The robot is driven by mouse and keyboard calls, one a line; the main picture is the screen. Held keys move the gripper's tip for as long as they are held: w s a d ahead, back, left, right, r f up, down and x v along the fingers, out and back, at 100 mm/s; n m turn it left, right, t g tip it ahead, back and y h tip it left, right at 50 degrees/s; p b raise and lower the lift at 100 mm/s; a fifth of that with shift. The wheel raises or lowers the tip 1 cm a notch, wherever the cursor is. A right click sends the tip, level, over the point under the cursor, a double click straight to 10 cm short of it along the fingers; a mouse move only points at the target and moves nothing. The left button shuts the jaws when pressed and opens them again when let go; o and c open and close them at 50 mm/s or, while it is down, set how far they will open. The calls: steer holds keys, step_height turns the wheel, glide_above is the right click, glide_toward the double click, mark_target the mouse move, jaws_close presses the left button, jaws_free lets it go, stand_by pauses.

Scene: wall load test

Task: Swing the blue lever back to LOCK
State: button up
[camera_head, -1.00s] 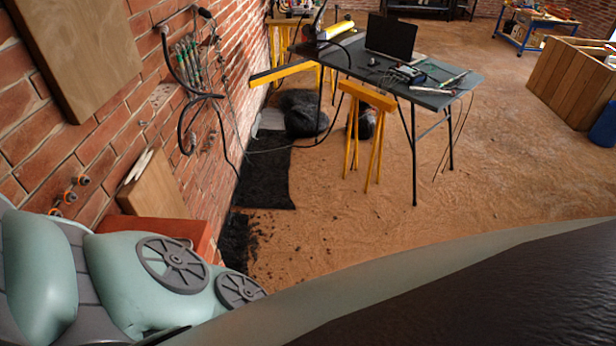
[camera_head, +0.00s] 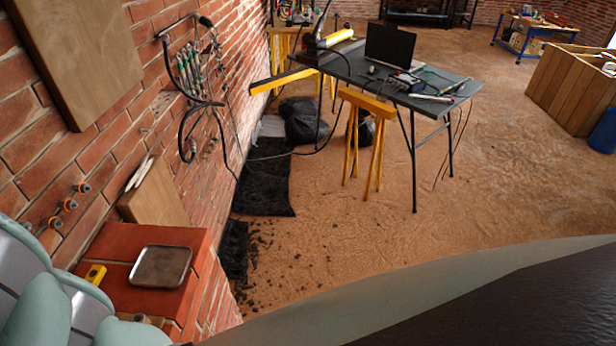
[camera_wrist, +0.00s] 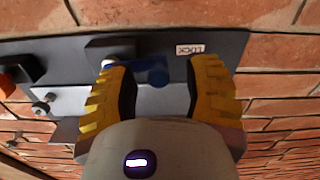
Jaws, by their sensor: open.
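In the wrist view, the blue lever (camera_wrist: 154,69) shows against a dark plate (camera_wrist: 222,45) on the brick wall. It lies between the two yellow finger pads of my gripper (camera_wrist: 163,78), nearer the left one. My gripper is open, with a gap between the lever and the right finger. Whether the left finger touches the lever I cannot tell. A white LOCK label (camera_wrist: 190,49) sits up and right of the lever, near the right finger. Part of the lever's mount is hidden behind the left finger. The head view does not show the lever or my gripper.
In the wrist view, an orange knob (camera_wrist: 7,86) and a bolt (camera_wrist: 41,107) are at the left. In the head view, a red ledge (camera_head: 114,243) by the wall holds a metal tray (camera_head: 161,266) and a yellow item (camera_head: 95,275). A table (camera_head: 345,66) stands farther off on open floor.

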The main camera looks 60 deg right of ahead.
steer(key=shift+w, duration=0.25)
